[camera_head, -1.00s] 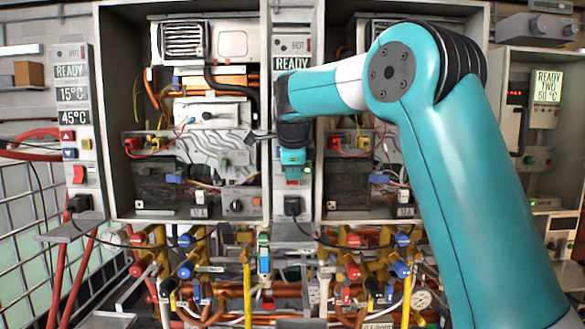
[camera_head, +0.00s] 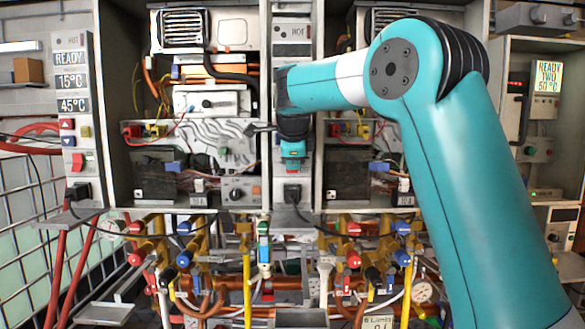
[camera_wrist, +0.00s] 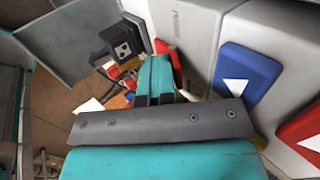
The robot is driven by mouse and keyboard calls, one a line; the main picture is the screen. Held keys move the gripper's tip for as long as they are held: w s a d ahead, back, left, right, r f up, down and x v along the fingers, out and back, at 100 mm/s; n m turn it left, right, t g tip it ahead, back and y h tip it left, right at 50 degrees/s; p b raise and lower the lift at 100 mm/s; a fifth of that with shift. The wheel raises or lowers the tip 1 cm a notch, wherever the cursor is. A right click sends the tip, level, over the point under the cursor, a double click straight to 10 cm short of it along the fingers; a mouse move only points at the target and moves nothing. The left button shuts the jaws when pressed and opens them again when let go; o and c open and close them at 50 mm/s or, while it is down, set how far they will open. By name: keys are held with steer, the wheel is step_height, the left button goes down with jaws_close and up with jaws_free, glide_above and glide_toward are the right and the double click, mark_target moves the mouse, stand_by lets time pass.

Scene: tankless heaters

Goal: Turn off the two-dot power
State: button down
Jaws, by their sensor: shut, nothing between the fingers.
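The middle heater's control strip (camera_head: 292,30) is largely covered by my arm, and its display (camera_head: 292,52) is dark. In the wrist view its red power switch (camera_wrist: 164,48) shows beside the teal fingertips (camera_wrist: 154,78), below the "POWER" lettering; whether they touch, I cannot tell. My gripper (camera_head: 292,163) is shut and empty in front of this strip. The left strip has a red switch (camera_head: 78,161) and lit displays reading READY, 15°C and 45°C. I cannot make out any dot marks.
A black plug (camera_head: 292,194) sits below my gripper; it also shows in the wrist view (camera_wrist: 122,46). A blue button (camera_wrist: 246,72) and a red button (camera_wrist: 302,132) are close at the right. Pipes and valves fill the space below.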

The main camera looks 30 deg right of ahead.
steer(key=shift+w+d+r+p, duration=0.1)
steer(key=shift+r+p, duration=0.5)
steer(key=shift+r, duration=0.5)
steer(key=v, duration=1.3)
steer(key=shift+s+a+f+p, duration=0.25)
steer(key=shift+s+a+p, duration=0.05)
steer(key=shift+s+a, duration=0.1)
steer(key=shift+f, duration=0.1)
